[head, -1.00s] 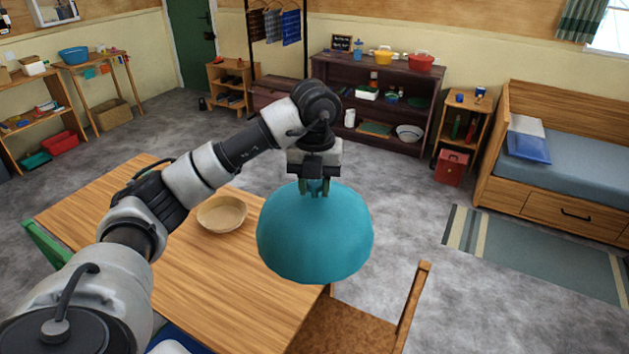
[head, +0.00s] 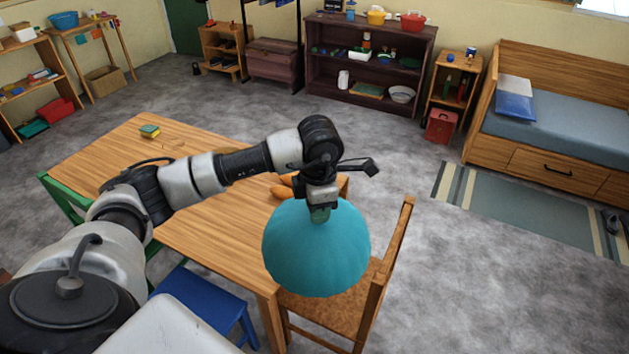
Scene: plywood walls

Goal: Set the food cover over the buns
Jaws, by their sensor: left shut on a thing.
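The food cover (head: 315,255) is a teal dome, held upright with its rim down. My left gripper (head: 320,212) is shut on its top, where the knob is mostly hidden by the fingers. The cover hangs in front of the table's right end and the chair in the picture; its height above them is hard to tell. The buns (head: 282,191) are orange-brown and show just left of my gripper, on the table (head: 215,237), partly hidden by my arm and close to the cover's upper left edge. The cover is not over them. My right gripper is not in view.
A wooden chair (head: 376,290) stands at the table's right end, and a blue stool (head: 207,300) at its front. A green chair (head: 66,199) is at the left. The near tabletop is clear.

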